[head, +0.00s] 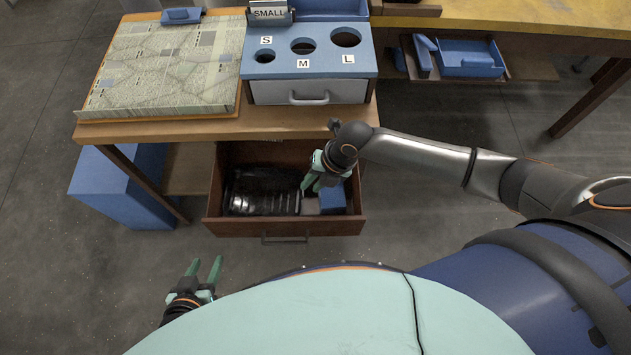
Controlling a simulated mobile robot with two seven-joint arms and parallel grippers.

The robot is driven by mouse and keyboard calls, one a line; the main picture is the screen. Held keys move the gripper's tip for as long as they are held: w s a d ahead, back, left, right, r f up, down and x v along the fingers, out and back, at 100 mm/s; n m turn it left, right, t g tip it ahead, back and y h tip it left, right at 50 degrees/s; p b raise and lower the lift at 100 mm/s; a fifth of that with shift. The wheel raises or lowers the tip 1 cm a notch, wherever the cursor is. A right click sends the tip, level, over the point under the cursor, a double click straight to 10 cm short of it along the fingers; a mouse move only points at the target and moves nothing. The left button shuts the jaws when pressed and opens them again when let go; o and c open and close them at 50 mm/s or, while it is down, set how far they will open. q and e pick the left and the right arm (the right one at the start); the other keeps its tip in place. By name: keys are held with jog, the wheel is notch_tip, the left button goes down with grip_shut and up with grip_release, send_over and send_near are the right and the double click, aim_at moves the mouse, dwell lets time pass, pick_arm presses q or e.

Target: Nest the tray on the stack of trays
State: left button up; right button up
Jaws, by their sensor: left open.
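An open brown drawer (288,227) under the workbench holds a dark, shiny, ribbed stack (262,203) that looks like nested trays. A blue box-shaped item (332,198) and a small grey item (310,206) lie to its right in the drawer. Which single tray is meant is not clear. My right gripper (310,187) points down over the drawer, right of the ribbed stack; its fingers are small and partly overlapped, so its grip is unclear. My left gripper (204,268) is open and empty, low at the left, in front of the drawer and apart from it.
The bench (180,128) carries a patterned board (165,65) and a blue sorting box (290,68) with S, M and L holes. A blue bin (468,60) sits on a lower shelf at right. A blue block (122,187) stands under the bench at left. Floor is clear around my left gripper.

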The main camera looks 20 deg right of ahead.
aim_at(302, 194)
jog(key=b+x, duration=0.2)
jog(key=x, duration=0.2)
jog(key=shift+b, duration=0.4)
jog(key=shift+w+a+f+b, duration=0.15)
jog(key=shift+f+b, duration=0.35)
jog(key=shift+a+f+b, duration=0.2)
jog(key=shift+f+b, duration=0.1)
pick_arm(q)
jog(key=shift+h, duration=0.4)
jog(key=w+d+f, duration=0.1)
jog(key=d+f, duration=0.1)
jog(key=d, duration=0.1)
jog(key=shift+w+f, duration=0.2)
jog(key=shift+w, duration=0.15)
jog(key=shift+w+r, duration=0.15)
pick_arm(e)
grip_shut()
pick_arm(q)
jog(key=shift+a, duration=0.1)
